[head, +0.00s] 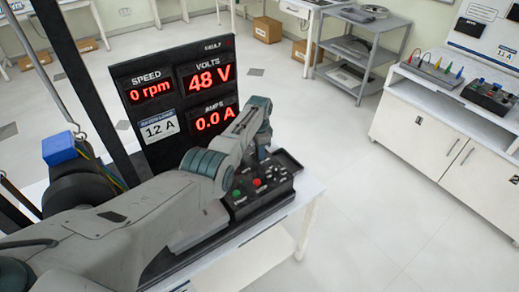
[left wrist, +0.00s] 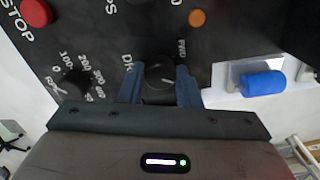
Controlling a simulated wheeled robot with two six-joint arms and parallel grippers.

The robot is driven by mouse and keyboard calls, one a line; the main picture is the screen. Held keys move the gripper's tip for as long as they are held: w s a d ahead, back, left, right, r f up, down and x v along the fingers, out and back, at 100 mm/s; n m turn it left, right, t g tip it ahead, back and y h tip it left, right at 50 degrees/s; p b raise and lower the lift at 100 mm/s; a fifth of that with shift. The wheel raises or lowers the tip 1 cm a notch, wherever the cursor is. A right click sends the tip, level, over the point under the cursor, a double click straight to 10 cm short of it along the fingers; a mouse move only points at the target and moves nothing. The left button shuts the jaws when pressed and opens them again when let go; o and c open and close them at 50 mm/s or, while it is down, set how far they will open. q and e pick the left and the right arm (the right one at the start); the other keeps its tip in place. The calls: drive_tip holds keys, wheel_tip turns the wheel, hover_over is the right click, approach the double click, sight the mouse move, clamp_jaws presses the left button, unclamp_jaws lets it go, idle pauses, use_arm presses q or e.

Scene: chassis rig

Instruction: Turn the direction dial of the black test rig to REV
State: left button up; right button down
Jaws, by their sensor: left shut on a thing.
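The black test rig has a display panel (head: 180,90) and a control box (head: 258,192) in the head view. The display reads 0 rpm, 48 V and 0.0 A. My left gripper (head: 263,154) reaches down over the box's far side. In the left wrist view, my left gripper (left wrist: 159,84) is shut on the direction dial (left wrist: 158,74), a black knob with a small pale mark. A label that looks like FWD shows at its upper right. I cannot see REV or read the dial's setting surely. My right gripper is out of view.
A red STOP button (left wrist: 37,11), a second dial (left wrist: 76,83) with a number scale and an orange lamp (left wrist: 198,18) are close by. A blue object (left wrist: 263,84) is beside the box. A white cabinet (head: 430,138) stands to the right; the floor between is clear.

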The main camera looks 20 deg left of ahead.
use_arm(q)
drive_tip(key=shift+w+r, duration=0.1)
drive_tip(key=o, duration=1)
drive_tip(key=shift+c, duration=0.2)
drive_tip(key=shift+r, duration=0.35)
wheel_tip(320, 180, up, 10)
drive_tip(key=b, duration=0.1)
